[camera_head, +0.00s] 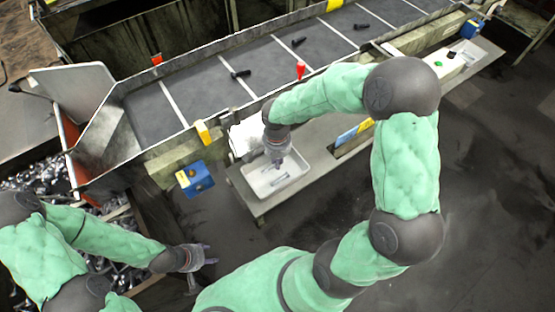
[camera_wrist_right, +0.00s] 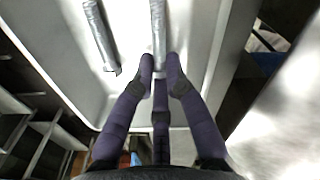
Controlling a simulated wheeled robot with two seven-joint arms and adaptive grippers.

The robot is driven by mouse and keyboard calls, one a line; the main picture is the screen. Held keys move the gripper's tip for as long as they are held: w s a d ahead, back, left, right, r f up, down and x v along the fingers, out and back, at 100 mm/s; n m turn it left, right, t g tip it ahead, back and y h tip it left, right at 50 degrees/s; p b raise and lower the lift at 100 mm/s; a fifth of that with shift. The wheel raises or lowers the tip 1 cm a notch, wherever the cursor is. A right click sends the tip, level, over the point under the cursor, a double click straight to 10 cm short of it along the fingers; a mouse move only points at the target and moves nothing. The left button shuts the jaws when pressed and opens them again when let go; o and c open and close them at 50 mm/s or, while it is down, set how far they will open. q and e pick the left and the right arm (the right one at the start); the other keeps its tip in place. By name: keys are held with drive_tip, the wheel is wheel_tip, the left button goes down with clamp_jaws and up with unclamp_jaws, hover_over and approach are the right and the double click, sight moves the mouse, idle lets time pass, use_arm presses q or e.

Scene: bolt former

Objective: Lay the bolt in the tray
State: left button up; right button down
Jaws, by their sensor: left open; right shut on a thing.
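The white tray (camera_head: 262,190) sits on the grey bench beside the conveyor; it also fills much of the right wrist view (camera_wrist_right: 60,52). My right gripper (camera_head: 277,165) points down into the tray. In the right wrist view its dark fingers (camera_wrist_right: 161,72) are closed around the near end of a grey metal bolt (camera_wrist_right: 158,28), which lies over the tray floor; whether it touches the floor I cannot tell. A second bolt (camera_wrist_right: 98,32) lies in the tray to the left, apart from the fingers. My left gripper (camera_head: 200,258) is open and empty, low at the left, away from the tray.
The conveyor (camera_head: 200,95) runs behind the tray with several dark bolts on it. A white cloth-like item (camera_head: 245,136) is beside the tray, and a blue box (camera_head: 197,179) is to its left. A bin of metal parts (camera_head: 35,180) stands at left. The floor at right is clear.

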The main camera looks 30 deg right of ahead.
drive_tip(key=c, duration=1.6)
unclamp_jaws()
drive_tip(key=shift+o, duration=0.2)
drive_tip(key=shift+r+p, duration=0.45)
drive_tip(key=shift+p, duration=0.05)
wheel_tip(320, 180, up, 12)
drive_tip(key=p, duration=0.3)
drive_tip(key=shift+r, duration=0.2)
drive_tip(key=shift+f, duration=0.1)
